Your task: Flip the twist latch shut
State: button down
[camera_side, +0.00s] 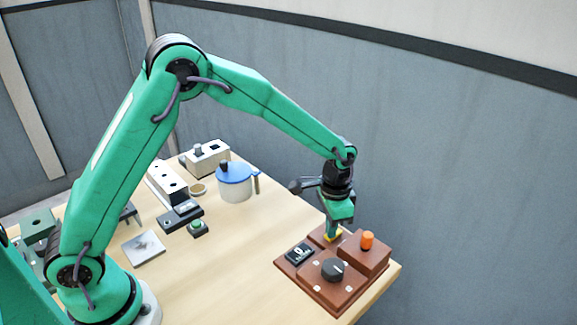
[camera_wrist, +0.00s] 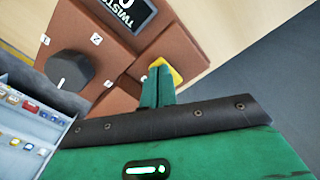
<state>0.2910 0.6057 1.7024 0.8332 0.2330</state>
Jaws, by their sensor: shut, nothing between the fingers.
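The brown twist panel (camera_side: 348,284) sits at the right front corner of the table and carries a dark round knob (camera_side: 333,269), a small black display and an orange knob (camera_side: 367,240). A yellow part (camera_side: 331,237), likely the latch, lies at its far edge. My gripper (camera_side: 331,229) points down at the yellow part, with its fingers shut and empty. In the wrist view the green fingers (camera_wrist: 158,88) are together against or just over the yellow part (camera_wrist: 172,73) and hide some of it. Whether they touch it I cannot tell. The black knob (camera_wrist: 69,70) shows at left.
A white pot with a blue lid (camera_side: 236,182) stands behind on the table. A green-button box (camera_side: 197,228), a dark device (camera_side: 180,216) and a grey plate (camera_side: 143,248) lie farther left. The table between them and the panel is clear. The table's right edge is close to the panel.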

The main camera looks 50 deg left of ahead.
jog(key=shift+r, duration=3.45)
jog(key=s+a+r+n+t, duration=0.3)
jog(key=s+a+r, duration=0.6)
jog(key=s+r, duration=0.25)
jog(key=s+a+r+n+t, duration=0.1)
jog(key=s+a, duration=0.1)
jog(key=s, duration=0.4)
jog(key=s+a+r+n+t, duration=0.1)
jog(key=s+a+n, duration=0.1)
jog(key=s, duration=0.5)
jog(key=shift+a+t, duration=0.3)
jog(key=shift+a, duration=0.2)
